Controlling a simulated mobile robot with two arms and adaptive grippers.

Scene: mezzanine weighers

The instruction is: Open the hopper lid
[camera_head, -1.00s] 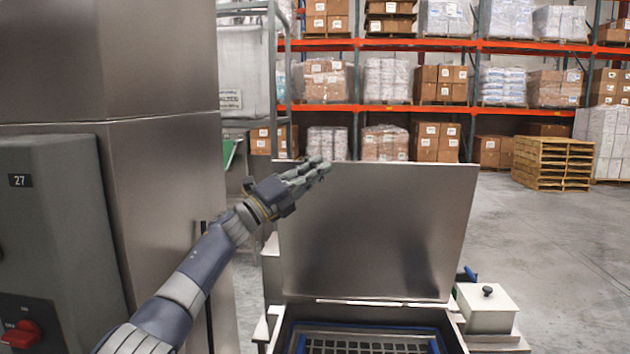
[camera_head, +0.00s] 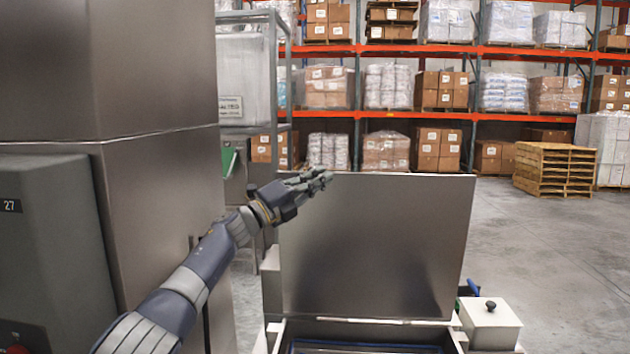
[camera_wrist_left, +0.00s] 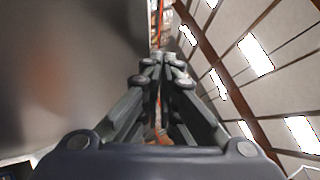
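The hopper lid (camera_head: 375,250) is a flat steel panel standing upright at the back of the hopper (camera_head: 365,335), whose opening shows at the bottom of the head view. My left gripper (camera_head: 322,178) is at the lid's upper left corner. Its fingers lie close together near the top edge; whether they touch the lid is unclear. In the left wrist view the gripper's fingers (camera_wrist_left: 160,62) converge at their tips, with nothing seen between them, and the lid's grey face (camera_wrist_left: 65,70) fills the left side. My right gripper is not in view.
A steel cabinet with a grey control box (camera_head: 55,250) stands close on the left. A small white box with a black knob (camera_head: 490,306) sits right of the hopper. A wooden pallet stack (camera_head: 553,170) and loaded shelves stand behind. Open floor lies at the right.

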